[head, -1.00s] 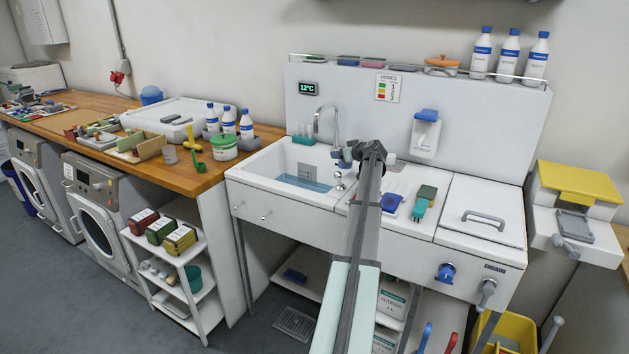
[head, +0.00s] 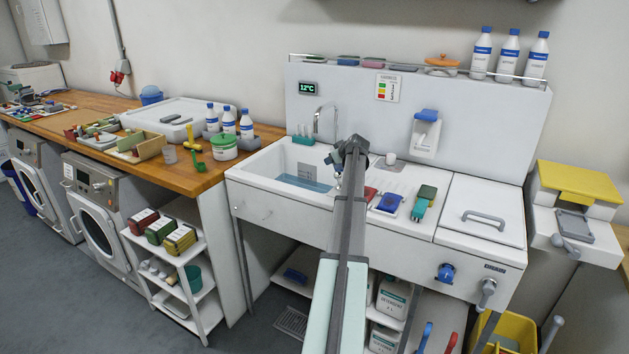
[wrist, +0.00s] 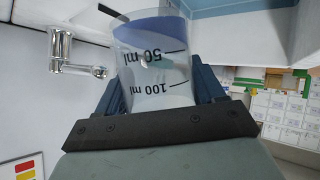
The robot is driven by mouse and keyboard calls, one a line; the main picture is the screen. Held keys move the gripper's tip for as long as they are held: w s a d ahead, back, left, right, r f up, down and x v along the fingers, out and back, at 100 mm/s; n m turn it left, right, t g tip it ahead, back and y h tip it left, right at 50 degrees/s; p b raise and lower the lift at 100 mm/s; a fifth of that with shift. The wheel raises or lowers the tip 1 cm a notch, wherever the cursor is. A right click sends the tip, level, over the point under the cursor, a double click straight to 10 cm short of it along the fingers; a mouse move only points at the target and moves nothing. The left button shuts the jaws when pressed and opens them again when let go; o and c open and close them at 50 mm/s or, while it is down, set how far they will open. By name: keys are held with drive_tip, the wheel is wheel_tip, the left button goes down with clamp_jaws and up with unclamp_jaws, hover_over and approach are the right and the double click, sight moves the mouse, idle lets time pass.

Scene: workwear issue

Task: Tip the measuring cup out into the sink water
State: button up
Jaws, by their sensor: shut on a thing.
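The clear measuring cup (wrist: 165,70) is between the two dark fingers of my gripper (wrist: 157,85) in the wrist view. Its 50 ml and 100 ml marks appear upside down there. Blue liquid (wrist: 152,30) fills the cup's end beyond the 50 ml mark. In the head view my gripper end (head: 349,152) is over the right side of the sink (head: 262,178), and the cup is hidden behind it. Blue sink water (head: 304,183) shows to its left. A blue strip in the wrist view's top right looks like that water (wrist: 225,8).
The chrome tap (head: 325,118) stands behind the basin, close to my gripper; metal fittings (wrist: 75,60) show beside the cup. A blue item (head: 389,202) and a green-topped brush (head: 424,200) lie on the drainboard. A green-lidded pot (head: 224,147) stands left of the sink.

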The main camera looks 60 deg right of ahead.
drive_tip(key=shift+w+a+f+n+g+h, duration=0.25)
drive_tip(key=shift+w+n+g, duration=0.4)
drive_tip(key=shift+g, duration=0.55)
drive_tip(key=shift+w+a+f+n+g+h, duration=0.1)
drive_tip(key=shift+w+f+n+g+h, duration=0.15)
drive_tip(key=shift+w+n+g, duration=0.65)
drive_tip(key=shift+w+a+f+n+g+h, duration=0.2)
drive_tip(key=shift+w+f+n+g, duration=0.15)
drive_tip(key=shift+g, duration=1.15)
drive_tip(key=shift+f+n+g, duration=0.3)
drive_tip(key=shift+f+g, duration=0.15)
drive_tip(key=shift+g, duration=0.15)
drive_tip(key=shift+n+g+h, duration=0.3)
drive_tip(key=shift+g+h, duration=0.2)
drive_tip(key=shift+g, duration=0.2)
drive_tip(key=f, duration=0.2)
drive_tip(key=w+f, duration=0.1)
drive_tip(key=f, duration=0.1)
drive_tip(key=shift+w+a, duration=0.15)
drive_tip(key=shift+w+n+g, duration=0.15)
drive_tip(key=shift+n+g, duration=0.15)
drive_tip(key=shift+g, duration=0.1)
drive_tip(key=shift+a+r+n+g+h, duration=0.15)
drive_tip(key=shift+n+g+h, duration=0.15)
drive_tip(key=shift+g, duration=0.2)
